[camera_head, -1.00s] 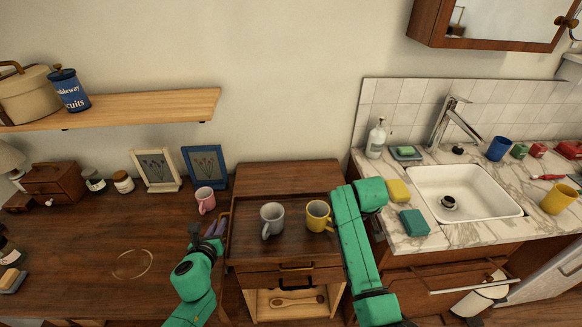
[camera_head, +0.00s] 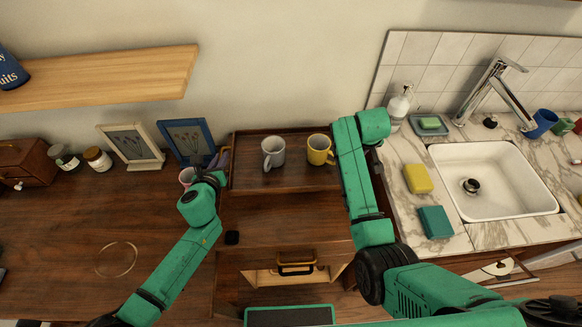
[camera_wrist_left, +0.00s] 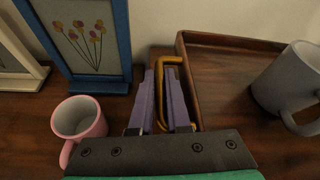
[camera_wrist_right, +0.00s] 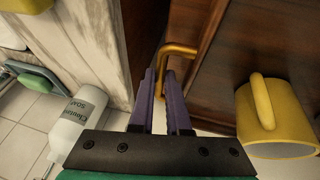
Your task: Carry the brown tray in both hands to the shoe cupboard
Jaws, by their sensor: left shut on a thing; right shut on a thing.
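The brown tray (camera_head: 292,180) lies level near the wall over a dark wooden cabinet (camera_head: 285,220). Whether it rests on the top or hangs just above it I cannot tell, nor whether this cabinet is the shoe cupboard. A grey mug (camera_head: 272,153) and a yellow mug (camera_head: 318,150) stand upright on the tray. My left gripper (camera_wrist_left: 165,75) is shut on the tray's left brass handle (camera_wrist_left: 184,72). My right gripper (camera_wrist_right: 160,75) is shut on the right brass handle (camera_wrist_right: 181,48); in the head view my right arm hides it.
A pink mug (camera_wrist_left: 78,118) and a blue picture frame (camera_head: 187,141) stand close left of the tray on the desk. The marble sink counter (camera_head: 408,200) with a yellow sponge (camera_head: 417,178) and soap bottle (camera_head: 399,105) is close on the right.

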